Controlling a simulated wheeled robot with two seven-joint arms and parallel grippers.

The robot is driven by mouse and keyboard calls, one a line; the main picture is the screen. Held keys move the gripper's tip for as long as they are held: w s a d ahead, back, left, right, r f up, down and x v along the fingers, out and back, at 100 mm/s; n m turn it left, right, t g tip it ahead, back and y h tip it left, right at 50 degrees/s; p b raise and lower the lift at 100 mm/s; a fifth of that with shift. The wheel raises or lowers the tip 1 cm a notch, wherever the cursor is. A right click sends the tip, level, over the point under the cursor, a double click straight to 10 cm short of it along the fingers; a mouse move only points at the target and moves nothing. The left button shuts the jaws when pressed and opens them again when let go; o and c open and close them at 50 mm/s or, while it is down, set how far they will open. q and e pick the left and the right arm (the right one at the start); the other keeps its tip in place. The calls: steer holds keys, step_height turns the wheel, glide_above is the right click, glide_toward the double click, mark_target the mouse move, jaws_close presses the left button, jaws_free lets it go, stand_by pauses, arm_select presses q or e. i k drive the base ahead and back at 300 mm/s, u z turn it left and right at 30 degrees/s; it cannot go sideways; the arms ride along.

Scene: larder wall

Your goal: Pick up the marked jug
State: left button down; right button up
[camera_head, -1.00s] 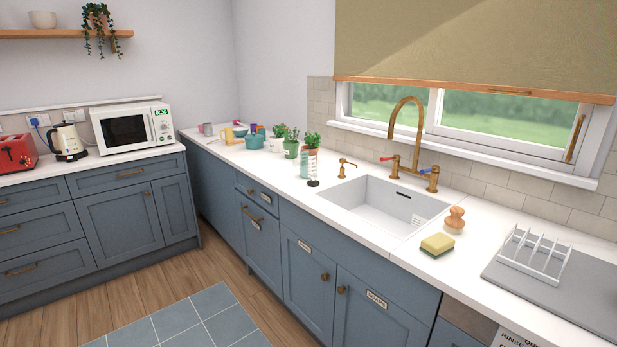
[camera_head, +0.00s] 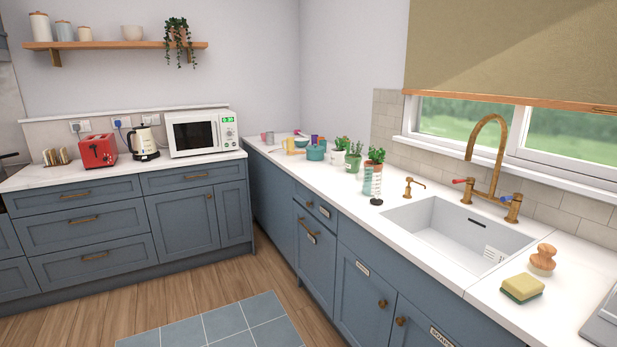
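A clear vessel with rows of markings (camera_head: 372,184), which looks like the marked jug, stands upright on the white counter left of the sink. A terracotta plant pot (camera_head: 375,167) is right behind it, and a small dark round thing (camera_head: 376,201) is in front of it. At this size I cannot read the markings or make out a handle. Neither of my grippers is in view.
The sink (camera_head: 458,232) with its brass tap (camera_head: 490,150) lies to the right. Potted plants (camera_head: 353,158), a teal pot (camera_head: 315,152) and cups stand farther back. A sponge (camera_head: 522,288) and brush (camera_head: 543,259) sit in front.

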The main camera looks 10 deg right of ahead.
mark_target(372, 172)
steer(key=u, duration=0.85)
steer(key=i, duration=1.7)
steer(key=z, duration=0.65)
steer(key=i, duration=0.65)
steer(key=z, duration=0.7)
